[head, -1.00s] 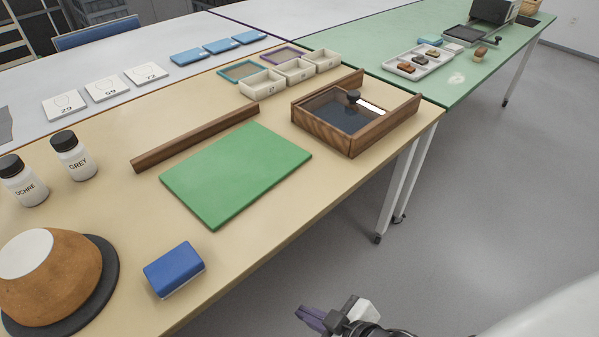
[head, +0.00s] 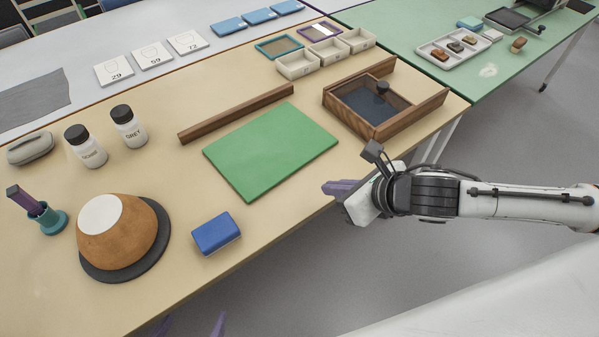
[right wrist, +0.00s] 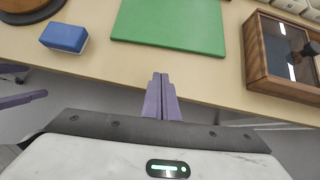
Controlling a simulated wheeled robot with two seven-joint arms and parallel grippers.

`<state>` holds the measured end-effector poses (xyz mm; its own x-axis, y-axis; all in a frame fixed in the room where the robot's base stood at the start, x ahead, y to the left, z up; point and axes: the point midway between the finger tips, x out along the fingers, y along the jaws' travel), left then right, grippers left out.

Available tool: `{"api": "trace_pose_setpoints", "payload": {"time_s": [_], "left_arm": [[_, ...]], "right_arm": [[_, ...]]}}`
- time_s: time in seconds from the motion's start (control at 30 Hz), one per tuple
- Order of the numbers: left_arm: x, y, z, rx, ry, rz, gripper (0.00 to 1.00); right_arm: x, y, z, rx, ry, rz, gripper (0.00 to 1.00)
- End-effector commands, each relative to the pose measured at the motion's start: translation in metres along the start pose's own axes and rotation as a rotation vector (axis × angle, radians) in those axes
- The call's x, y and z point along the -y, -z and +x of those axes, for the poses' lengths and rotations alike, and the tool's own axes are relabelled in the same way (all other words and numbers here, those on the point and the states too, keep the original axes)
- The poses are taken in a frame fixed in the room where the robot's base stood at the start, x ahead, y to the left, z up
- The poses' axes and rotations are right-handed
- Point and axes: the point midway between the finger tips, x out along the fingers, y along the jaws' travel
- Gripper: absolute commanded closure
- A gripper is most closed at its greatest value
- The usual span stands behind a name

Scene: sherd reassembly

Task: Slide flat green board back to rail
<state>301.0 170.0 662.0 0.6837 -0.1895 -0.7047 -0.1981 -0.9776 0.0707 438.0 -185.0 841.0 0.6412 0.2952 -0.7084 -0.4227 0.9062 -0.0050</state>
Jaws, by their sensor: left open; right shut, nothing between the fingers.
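The flat green board (head: 270,150) lies on the tan table, and it also shows in the right wrist view (right wrist: 170,25). The wooden rail (head: 237,114) lies behind it, with a strip of bare table between them. My right gripper (head: 340,188) is shut and empty, just off the table's front edge near the board's front right corner. In the right wrist view its purple fingers (right wrist: 161,98) are together, short of the board's front edge. My left gripper (head: 190,325) shows only its purple fingertips at the bottom of the head view, apart, below the table's front edge.
A blue block (head: 216,234) sits left of the board near the front edge. A wooden box (head: 415,117) with a dark glassy inside stands to the right. An upturned brown bowl (head: 125,240) rests on a dark disc. Bottles and small trays stand farther back.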

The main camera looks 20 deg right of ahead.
Motion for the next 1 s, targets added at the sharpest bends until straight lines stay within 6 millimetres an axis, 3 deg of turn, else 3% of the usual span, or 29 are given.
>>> {"api": "trace_pose_setpoints", "payload": {"time_s": [0.5,0.73,1.0], "left_arm": [[-0.002,-0.013,0.004,0.016,-0.004,-0.002,0.11],[-0.003,-0.014,0.002,0.02,-0.005,-0.003,0.11],[-0.003,-0.012,0.002,0.017,-0.005,-0.002,0.11]], "right_arm": [[-0.002,-0.006,0.099,0.005,-0.003,0.006,1.0],[-0.002,-0.026,0.118,0.003,-0.003,0.004,1.0],[-0.002,-0.029,0.122,0.002,-0.003,0.004,1.0]]}}
